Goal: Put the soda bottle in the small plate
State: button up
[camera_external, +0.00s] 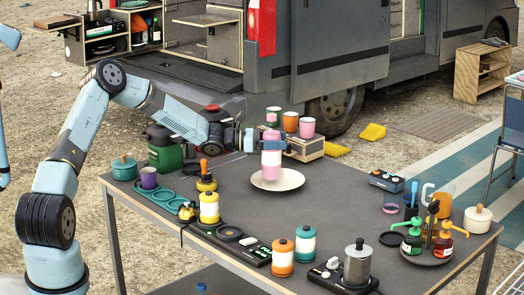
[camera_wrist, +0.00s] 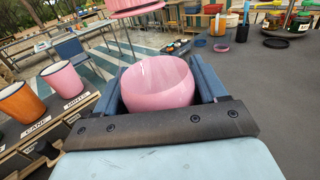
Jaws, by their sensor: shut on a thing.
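A pink bottle-shaped thing with a paler lower part (camera_external: 271,163), which I take as the soda bottle, stands upright over the round off-white plate (camera_external: 293,182) in the external view. Its foot is over the plate's middle; I cannot tell whether it touches. My gripper (camera_external: 272,145) is shut around its upper part. In the wrist view the pink body (camera_wrist: 158,88) sits between the two blue fingers of my gripper (camera_wrist: 160,82). The wrist view does not show the plate.
Pink and orange cups (camera_external: 290,121) stand on a labelled rack behind the plate. Yellow (camera_external: 209,207), orange (camera_external: 282,259) and teal (camera_external: 305,245) jars stand in front. Pump bottles stand on a dark tray (camera_external: 428,259) at right. The tabletop right of the plate is clear.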

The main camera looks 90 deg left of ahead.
jog(key=shift+f, duration=0.5)
jog(key=o, duration=1.5)
jog(key=shift+r, duration=0.1)
jog(key=s, duration=0.7)
jog(key=shift+s+r, duration=0.2)
jog(key=shift+s, duration=0.1)
jog(key=shift+w+r, duration=0.1)
